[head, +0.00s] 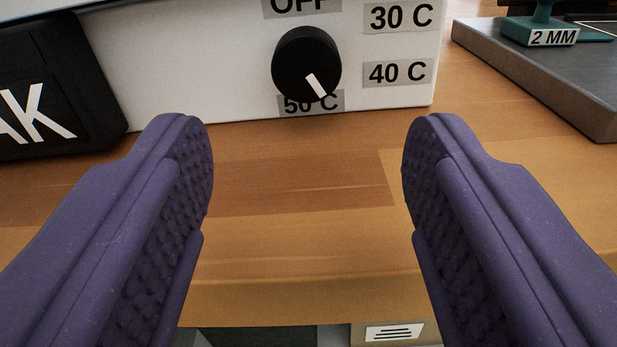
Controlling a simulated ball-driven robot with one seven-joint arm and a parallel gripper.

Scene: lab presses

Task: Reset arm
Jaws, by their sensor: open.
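My gripper (307,160) is open and empty, its two purple fingers spread wide above the wooden bench's front part. Beyond the fingertips stands a white device (210,70) with a black round knob (300,62). The knob's white mark points down and slightly right, between the "50 C" label (311,103) and the "40 C" label (397,73), nearer "50 C". The knob partly covers the "50 C" label. A "30 C" label (401,16) and a cut-off "OFF" label (301,7) sit higher up. The fingers appear apart from the knob.
The wooden bench top (300,190) is clear between the fingers. A black block with white letters "AK" (50,80) stands at left. A grey slab (540,75) with a teal part labelled "2 MM" (553,37) lies at right. The bench's front edge runs below.

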